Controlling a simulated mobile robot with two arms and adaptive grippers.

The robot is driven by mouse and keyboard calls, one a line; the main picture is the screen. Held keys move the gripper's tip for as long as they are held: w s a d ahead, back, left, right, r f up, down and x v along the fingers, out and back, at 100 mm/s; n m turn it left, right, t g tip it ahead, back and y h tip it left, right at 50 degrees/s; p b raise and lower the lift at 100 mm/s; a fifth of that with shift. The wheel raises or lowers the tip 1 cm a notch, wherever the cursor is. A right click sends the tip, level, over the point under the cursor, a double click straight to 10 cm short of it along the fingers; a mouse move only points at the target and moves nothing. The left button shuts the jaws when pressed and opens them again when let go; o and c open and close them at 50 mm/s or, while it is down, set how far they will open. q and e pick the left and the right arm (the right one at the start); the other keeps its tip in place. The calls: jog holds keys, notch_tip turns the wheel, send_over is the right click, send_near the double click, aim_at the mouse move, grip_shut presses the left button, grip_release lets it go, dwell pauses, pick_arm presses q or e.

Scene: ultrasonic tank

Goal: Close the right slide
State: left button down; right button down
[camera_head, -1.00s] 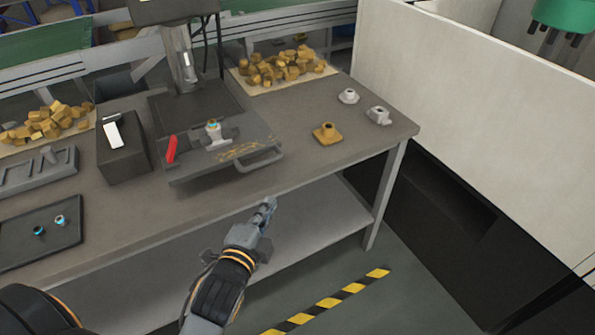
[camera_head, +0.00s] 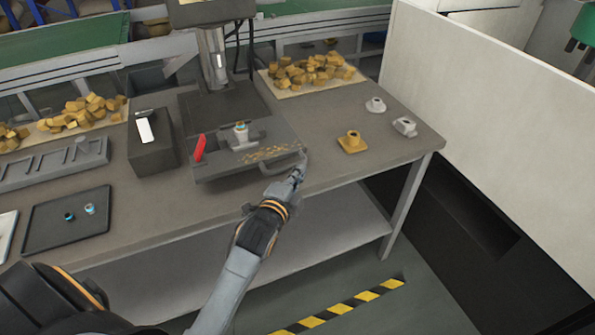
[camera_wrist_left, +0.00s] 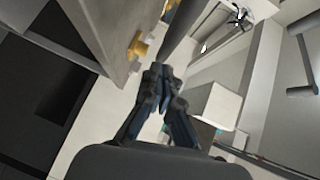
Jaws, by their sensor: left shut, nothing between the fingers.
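The slide (camera_head: 222,171) is a dark flat plate on the workbench. It sticks out toward the bench's front edge, in front of a machine column. In the left wrist view the closed fingers (camera_wrist_left: 158,88) point toward a dark bar (camera_wrist_left: 180,32). My right gripper is not in view.
A brass fitting (camera_head: 352,142) and two grey fittings (camera_head: 375,105) (camera_head: 404,126) stand right of the slide. A black box (camera_head: 152,155) and a dark tray (camera_head: 45,232) are to its left. Brass blocks (camera_head: 310,70) lie behind. A white panel (camera_head: 480,90) bounds the right side.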

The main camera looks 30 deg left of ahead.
aim_at(270, 125)
pick_arm(q)
jog(key=shift+w+a, duration=0.2)
dwell(0.3)
jog(key=shift+w+a+r, duration=0.1)
jog(key=shift+w+a, duration=0.25)
jog(key=shift+a, duration=0.1)
jog(key=w+a, duration=0.6)
jog(key=a, duration=0.1)
jog(key=shift+w+a, duration=0.1)
jog(key=shift+a, duration=0.05)
jog(key=w+a, duration=0.3)
jog(key=w+a+b, duration=0.1)
jog(key=w+a, duration=0.2)
jog(key=a, duration=0.1)
jog(key=shift+w+a+f, duration=0.1)
jog(key=shift+a+f, duration=0.05)
jog(key=shift+f, duration=0.05)
jog(key=shift+a+r+b, duration=0.15)
jog(key=shift+b, duration=0.15)
jog(key=shift+r, duration=0.2)
jog(key=shift+r, duration=0.1)
